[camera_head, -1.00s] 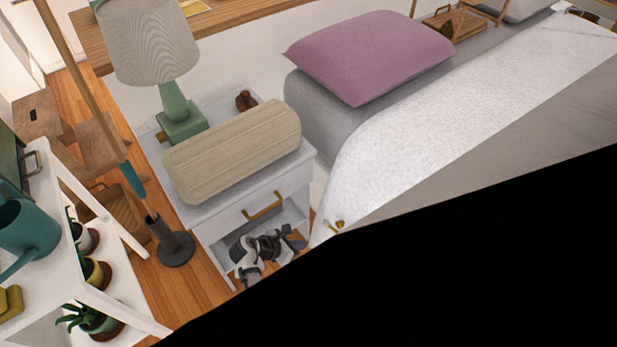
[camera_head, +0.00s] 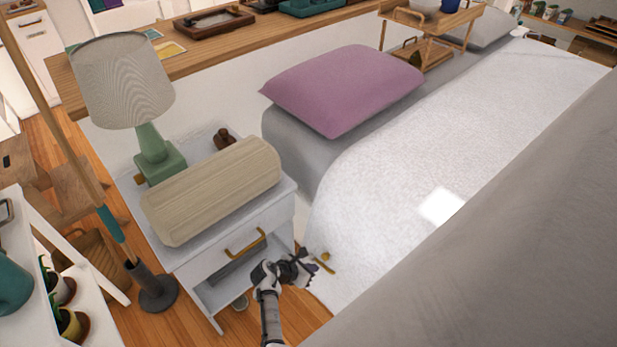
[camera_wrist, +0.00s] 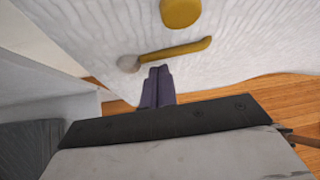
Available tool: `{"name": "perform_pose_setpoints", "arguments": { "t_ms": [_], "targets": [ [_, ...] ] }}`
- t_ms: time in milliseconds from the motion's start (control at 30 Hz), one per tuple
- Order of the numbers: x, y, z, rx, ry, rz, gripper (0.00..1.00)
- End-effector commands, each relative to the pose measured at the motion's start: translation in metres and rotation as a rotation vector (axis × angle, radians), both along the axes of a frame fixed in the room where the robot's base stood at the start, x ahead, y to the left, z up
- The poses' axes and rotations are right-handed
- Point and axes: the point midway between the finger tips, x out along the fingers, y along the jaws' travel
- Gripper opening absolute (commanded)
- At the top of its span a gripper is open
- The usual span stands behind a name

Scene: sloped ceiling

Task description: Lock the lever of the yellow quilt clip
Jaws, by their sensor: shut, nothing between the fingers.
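The yellow quilt clip (camera_head: 325,257) sits at the low edge of the white quilt, beside the nightstand. In the wrist view it shows as a round yellow knob (camera_wrist: 181,12) at the top and a yellow lever (camera_wrist: 178,50) below it. The lever lies nearly level, its right end a little raised, and its left end meets a pale round part. My gripper (camera_head: 311,268) is just left of and below the clip in the head view. In the wrist view its dark fingers (camera_wrist: 157,72) are shut together and empty, just below the lever. I cannot tell whether they touch it.
The white nightstand (camera_head: 209,271) with a gold handle stands left of my gripper, carrying a lamp (camera_head: 120,85) and a beige cushion (camera_head: 212,192). The bed with the white quilt (camera_head: 400,200) lies right. A grey sloped surface (camera_head: 520,240) fills the lower right.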

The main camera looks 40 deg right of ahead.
Motion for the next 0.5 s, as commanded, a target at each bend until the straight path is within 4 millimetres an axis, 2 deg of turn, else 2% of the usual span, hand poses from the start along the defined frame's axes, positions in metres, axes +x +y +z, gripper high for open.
{"name": "perform_pose_setpoints", "arguments": {
  "t_ms": [200, 500],
  "targets": [
    [0.0, 0.0, 0.001, 0.0, -0.003, 0.0, 0.0],
    [0.001, -0.007, 0.018, 0.006, -0.09, 0.0, 0.0]
  ]
}}
